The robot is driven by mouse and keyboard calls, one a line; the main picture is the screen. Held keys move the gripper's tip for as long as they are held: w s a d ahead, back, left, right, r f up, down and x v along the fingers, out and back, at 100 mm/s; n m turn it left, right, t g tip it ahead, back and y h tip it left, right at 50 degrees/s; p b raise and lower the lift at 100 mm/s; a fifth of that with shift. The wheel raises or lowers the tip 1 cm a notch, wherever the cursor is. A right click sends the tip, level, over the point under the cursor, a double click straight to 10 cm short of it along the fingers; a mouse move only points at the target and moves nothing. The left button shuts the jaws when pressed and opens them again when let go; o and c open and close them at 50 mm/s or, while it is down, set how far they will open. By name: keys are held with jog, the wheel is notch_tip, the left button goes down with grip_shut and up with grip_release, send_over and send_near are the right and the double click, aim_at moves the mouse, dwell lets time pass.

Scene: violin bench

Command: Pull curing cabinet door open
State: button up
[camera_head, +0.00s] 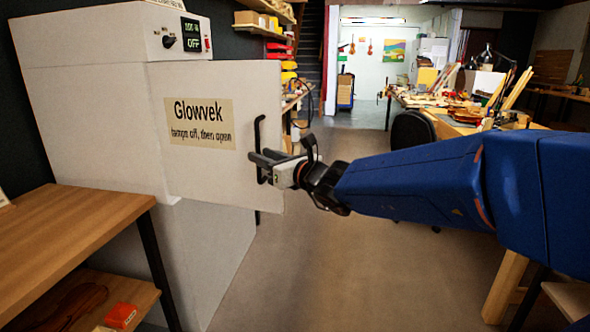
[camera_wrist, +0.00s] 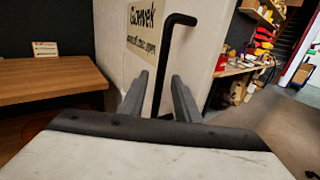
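The white curing cabinet door (camera_head: 245,95), with a "Glowvek" label (camera_head: 199,124) reading "lamps off, then open", stands angled out from the cabinet body (camera_head: 85,125). Its free edge reaches right of the control box, so it looks partly open; the inside is hidden. A black bar handle (camera_head: 260,130) is near that edge. My gripper (camera_head: 265,166) is at the handle. In the wrist view the two fingers (camera_wrist: 160,80) stand apart on either side of the upright handle bar (camera_wrist: 166,45), with gaps seeming to show beside it. Contact is not clear.
The control box (camera_head: 172,30) on top has a display reading OFF. A wooden bench (camera_head: 75,235) stands front left, with a red box (camera_head: 121,315) on its lower shelf. A cluttered workbench (camera_head: 430,122) stands at the right. The floor (camera_head: 345,265) between is clear.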

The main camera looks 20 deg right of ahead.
jog(key=v, duration=1.4)
jog(key=shift+s+d, duration=0.2)
jog(key=shift+s, duration=0.1)
jog(key=s+a+f+n+g+y, duration=0.1)
jog(key=s+a+f+n+g, duration=0.3)
jog(key=f+n, duration=0.4)
jog(key=s+a+f+n+g, duration=0.4)
jog(key=s+a+f+n, duration=0.1)
jog(key=n, duration=0.4)
jog(key=s+d+f+n+g+h, duration=0.4)
jog(key=s+d+f+n+h, duration=0.2)
jog(key=n, duration=0.9)
jog(key=s+d+f, duration=0.2)
jog(key=d, duration=0.2)
jog(key=shift+s+d+f+h, duration=0.3)
jog(key=shift+s+f+h, duration=0.05)
jog(key=shift+s+h, duration=0.05)
